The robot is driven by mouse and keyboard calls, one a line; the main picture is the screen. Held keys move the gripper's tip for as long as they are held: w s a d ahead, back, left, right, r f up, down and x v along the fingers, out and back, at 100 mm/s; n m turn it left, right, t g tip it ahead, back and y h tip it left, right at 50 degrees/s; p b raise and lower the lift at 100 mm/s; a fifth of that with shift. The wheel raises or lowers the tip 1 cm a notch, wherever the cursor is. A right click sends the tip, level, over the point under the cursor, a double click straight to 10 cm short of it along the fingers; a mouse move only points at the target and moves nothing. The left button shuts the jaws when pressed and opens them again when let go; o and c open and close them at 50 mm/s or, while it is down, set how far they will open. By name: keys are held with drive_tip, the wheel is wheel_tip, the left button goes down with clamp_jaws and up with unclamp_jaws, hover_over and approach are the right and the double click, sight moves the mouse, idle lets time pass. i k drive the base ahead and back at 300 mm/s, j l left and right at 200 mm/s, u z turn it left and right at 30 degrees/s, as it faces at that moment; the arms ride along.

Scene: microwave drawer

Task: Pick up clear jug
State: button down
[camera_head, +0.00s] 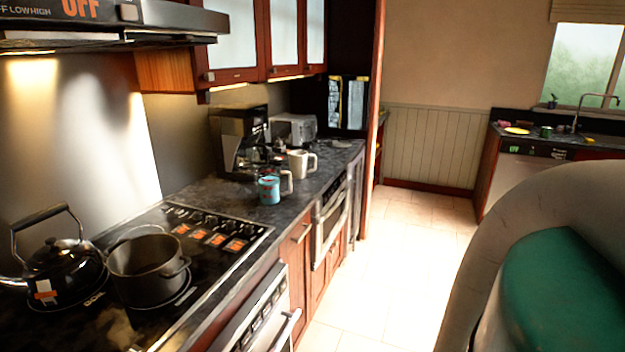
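I cannot pick out a clear jug for certain. A black coffee maker (238,138) stands on the dark counter (318,180) left of centre. A dark, glassy shape that may be its carafe sits at its front, but it is too small and dark to tell. My gripper is not in view.
A teal mug (269,187), a white mug (299,163) and a toaster (293,129) stand near the coffee maker. A pot (148,267) and a kettle (57,262) sit on the stove (215,252). The tiled floor (400,255) is clear. A sink counter (492,175) stands at the back right.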

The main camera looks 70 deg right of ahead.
sight(268, 176)
drive_tip(key=z, duration=1.45)
